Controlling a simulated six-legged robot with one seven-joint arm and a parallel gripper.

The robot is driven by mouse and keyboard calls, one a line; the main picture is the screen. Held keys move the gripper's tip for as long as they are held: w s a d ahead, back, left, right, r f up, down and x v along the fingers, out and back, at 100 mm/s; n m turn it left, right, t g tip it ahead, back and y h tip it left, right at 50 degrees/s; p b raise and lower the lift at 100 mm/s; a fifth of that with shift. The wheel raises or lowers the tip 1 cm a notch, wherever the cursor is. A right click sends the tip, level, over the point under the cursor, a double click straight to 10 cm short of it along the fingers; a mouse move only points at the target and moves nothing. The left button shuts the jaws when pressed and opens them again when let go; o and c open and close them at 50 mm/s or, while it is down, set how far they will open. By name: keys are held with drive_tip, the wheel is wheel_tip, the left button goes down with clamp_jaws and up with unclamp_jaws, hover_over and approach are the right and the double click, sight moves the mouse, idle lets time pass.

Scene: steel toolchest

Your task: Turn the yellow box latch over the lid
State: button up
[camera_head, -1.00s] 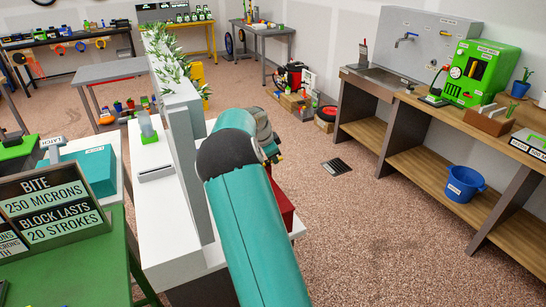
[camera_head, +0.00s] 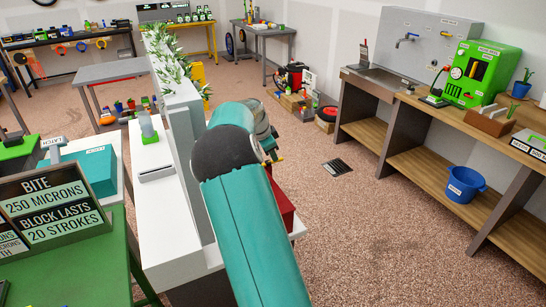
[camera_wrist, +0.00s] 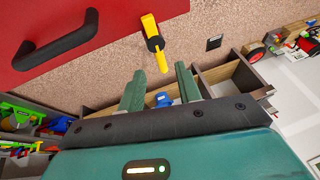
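The yellow latch (camera_wrist: 155,42) shows in the wrist view at the edge of a red box (camera_wrist: 100,15). It has a dark pivot in its middle and a thin yellow end pointing down in the picture. My gripper (camera_wrist: 160,70) is open and empty, with one green finger on each side below the latch. The latch's thin end lies between the fingertips in the picture; I cannot tell the depth gap, and no contact shows.
A black handle (camera_wrist: 57,40) stands out from the red box beside the latch. In the head view, a white bench (camera_head: 160,215) with a grey upright panel stands left of my arm. The wooden sink bench (camera_head: 420,150) is at the right, with open floor between.

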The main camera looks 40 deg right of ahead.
drive_tip(key=v, duration=1)
drive_tip(key=shift+s, duration=0.1)
